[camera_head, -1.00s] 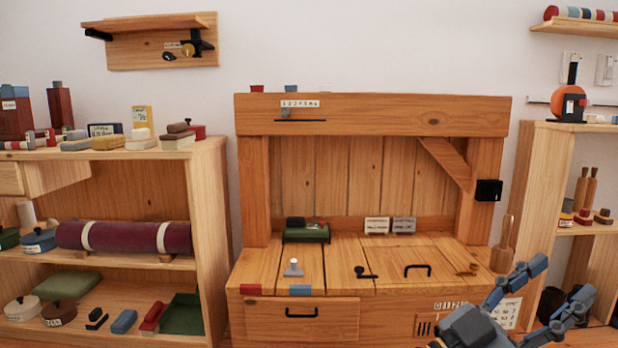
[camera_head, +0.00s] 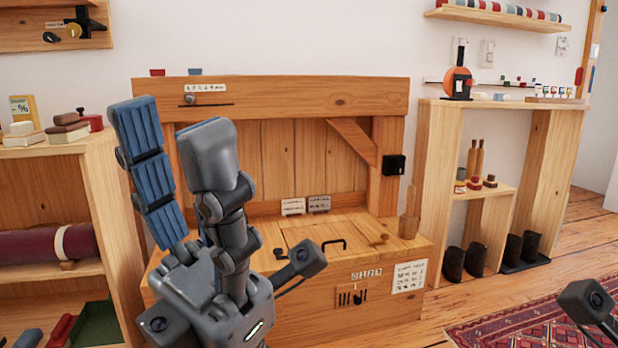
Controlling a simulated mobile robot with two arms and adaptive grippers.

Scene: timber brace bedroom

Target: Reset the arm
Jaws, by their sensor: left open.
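My left gripper (camera_head: 178,118) stands large in the foreground, left of centre in the head view, fingers pointing up. Its two fingers are spread apart, one showing blue ribbed pads and the other a grey back. It is open with nothing between the fingers. It covers the left part of the wooden workbench (camera_head: 340,300) behind it. A small dark piece of my own body shows at the lower right edge; no right gripper fingers are visible.
Shelves (camera_head: 110,200) with boxes and a dark red roll stand at left. An open wooden shelf unit (camera_head: 440,180) stands at right with pegs and dark blocks. A red patterned rug (camera_head: 530,325) lies on the floor at lower right. Bare floor shows between bench and rug.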

